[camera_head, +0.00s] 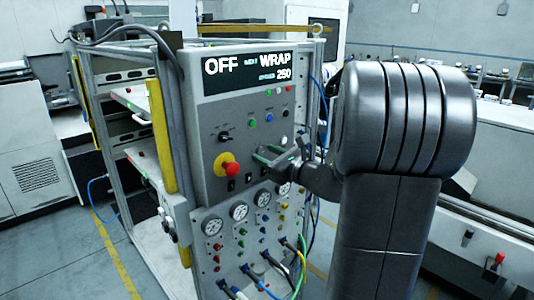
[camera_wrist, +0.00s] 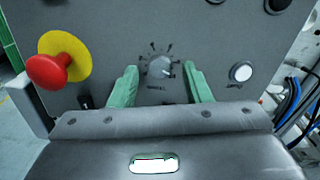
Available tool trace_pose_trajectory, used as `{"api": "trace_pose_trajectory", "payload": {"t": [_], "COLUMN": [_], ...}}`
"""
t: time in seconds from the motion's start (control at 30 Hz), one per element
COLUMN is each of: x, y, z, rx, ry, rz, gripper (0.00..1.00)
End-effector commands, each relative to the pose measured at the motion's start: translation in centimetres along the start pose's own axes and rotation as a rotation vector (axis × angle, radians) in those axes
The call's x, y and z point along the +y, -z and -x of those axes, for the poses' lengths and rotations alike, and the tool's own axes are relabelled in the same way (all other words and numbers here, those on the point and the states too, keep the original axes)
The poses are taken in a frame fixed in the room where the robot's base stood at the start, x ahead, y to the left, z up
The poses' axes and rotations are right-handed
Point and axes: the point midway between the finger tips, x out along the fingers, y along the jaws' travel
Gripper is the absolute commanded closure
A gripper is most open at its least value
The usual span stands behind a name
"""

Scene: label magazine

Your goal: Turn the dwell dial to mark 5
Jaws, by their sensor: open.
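The dwell dial (camera_wrist: 158,67) is a small round grey knob on the grey panel, with a ring of dark tick marks and a label below it. A pale mark shows on its lower right side. The mark numbers are too small to read. My gripper (camera_wrist: 162,72) is open, with one green finger on each side of the dial and a visible gap to it. In the head view my gripper (camera_head: 266,156) is at the panel face, right of the emergency stop; the dial cannot be made out there.
A red emergency stop on a yellow disc (camera_wrist: 52,68) protrudes left of the dial; it also shows in the head view (camera_head: 228,166). A white button (camera_wrist: 240,72) is to the right. The display (camera_head: 248,72) reads OFF. Gauges (camera_head: 238,211) and cables (camera_head: 270,264) are below.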

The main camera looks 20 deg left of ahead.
Motion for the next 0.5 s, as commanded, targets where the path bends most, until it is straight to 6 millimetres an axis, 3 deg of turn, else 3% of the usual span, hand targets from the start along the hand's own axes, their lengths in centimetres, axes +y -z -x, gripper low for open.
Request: {"api": "trace_pose_trajectory", "payload": {"t": [0.33,0.5], "x": [0.03,0.03], "y": [0.0,0.0], "z": [-0.44,-0.43], "rx": [0.0,0.0], "ry": [0.0,0.0], "rz": [0.0,0.0], "gripper": [0.56,0.89]}}
